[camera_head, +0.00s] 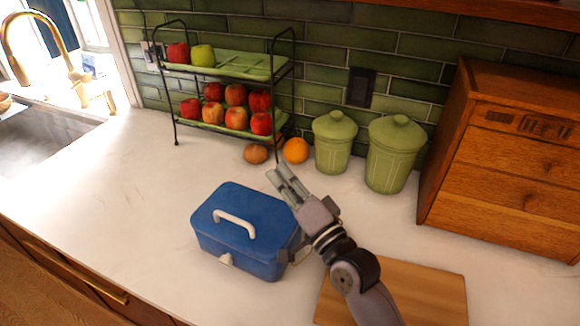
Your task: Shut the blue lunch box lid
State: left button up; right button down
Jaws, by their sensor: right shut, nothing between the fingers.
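The blue lunch box (240,262) stands on the white counter in the middle of the camera_head view. Its blue lid (262,207) lies flat over the box, with a white handle (235,223) on top and a pale latch (226,260) at the front. My right gripper (279,179) is shut and empty, just behind and above the lid's right back corner. I cannot tell whether it touches the lid. My right forearm hides part of the box's right side. My left gripper is not in view.
A two-tier rack (223,65) with apples stands at the back. An onion (256,153), an orange (295,150) and two green canisters (394,153) are behind my gripper. A wooden board (433,295) and wooden drawers (508,165) are at right. The counter left of the box is clear.

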jog(key=n+y+b, duration=0.1)
jog(key=n+b, duration=0.1)
send_over(265, 239)
jog(key=w, duration=0.2)
jog(key=f, duration=0.1)
jog(key=d+f, duration=0.1)
jog(key=f, duration=0.1)
jog(key=shift+s+f, duration=0.1)
jog(key=shift+f, duration=0.2)
jog(key=shift+s+a+f, duration=0.15)
jog(key=shift+s+f, duration=0.2)
jog(key=shift+f, duration=0.15)
jog(key=shift+s+a+f+b, duration=0.4)
jog(key=shift+s+f, duration=0.15)
jog(key=shift+f, duration=0.15)
